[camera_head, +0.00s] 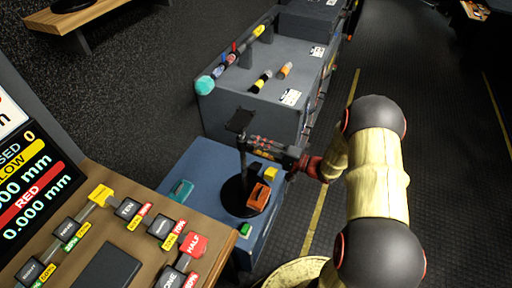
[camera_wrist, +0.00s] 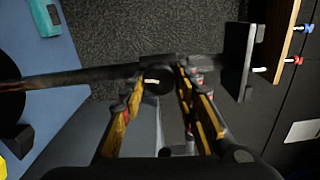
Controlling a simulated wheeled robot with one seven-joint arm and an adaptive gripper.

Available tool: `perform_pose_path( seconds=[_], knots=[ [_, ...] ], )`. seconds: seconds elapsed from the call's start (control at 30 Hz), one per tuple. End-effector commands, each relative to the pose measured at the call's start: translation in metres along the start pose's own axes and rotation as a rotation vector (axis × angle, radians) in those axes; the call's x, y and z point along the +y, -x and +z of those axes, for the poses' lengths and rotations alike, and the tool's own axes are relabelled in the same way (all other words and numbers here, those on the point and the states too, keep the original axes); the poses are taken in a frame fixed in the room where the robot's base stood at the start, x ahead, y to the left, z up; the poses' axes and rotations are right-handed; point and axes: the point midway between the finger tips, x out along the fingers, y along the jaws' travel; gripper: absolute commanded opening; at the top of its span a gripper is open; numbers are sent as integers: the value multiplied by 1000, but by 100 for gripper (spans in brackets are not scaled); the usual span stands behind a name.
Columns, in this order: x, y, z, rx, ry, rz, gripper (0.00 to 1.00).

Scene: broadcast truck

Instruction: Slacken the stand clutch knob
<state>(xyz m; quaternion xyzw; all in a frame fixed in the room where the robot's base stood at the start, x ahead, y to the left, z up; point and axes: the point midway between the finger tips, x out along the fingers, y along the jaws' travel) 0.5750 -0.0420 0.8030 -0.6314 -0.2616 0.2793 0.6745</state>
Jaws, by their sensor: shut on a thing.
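A dark stand rises from a round black base (camera_head: 232,204) on a blue surface. Its thin pole (camera_head: 242,168) carries a small dark plate (camera_head: 240,120) at the top. In the wrist view the pole (camera_wrist: 65,79) runs in from the left, with the plate (camera_wrist: 237,62) at the right. My gripper (camera_head: 252,143) reaches the upper pole from the right. In the wrist view my gripper (camera_wrist: 158,84) has its yellow-and-black fingers on either side of the dark clutch knob (camera_wrist: 152,82), which bears a pale mark. It is shut on the knob. The exact finger contact is hard to see.
The blue surface (camera_head: 185,160) also holds an orange item (camera_head: 258,197), a yellow block (camera_head: 270,174), a teal item (camera_head: 180,190) and a green one (camera_head: 245,230). A grey case (camera_head: 245,88) stands behind. A button console (camera_head: 145,205) is at the lower left. Open floor lies right.

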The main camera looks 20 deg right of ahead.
Motion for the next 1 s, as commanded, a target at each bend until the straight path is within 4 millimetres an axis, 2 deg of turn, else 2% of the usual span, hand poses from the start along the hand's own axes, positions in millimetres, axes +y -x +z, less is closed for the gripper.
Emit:
perform_pose_path(
  seconds=[1.0],
  knots=[
    [0, 0, 2, -2, 948, 2, 5]
  ],
)
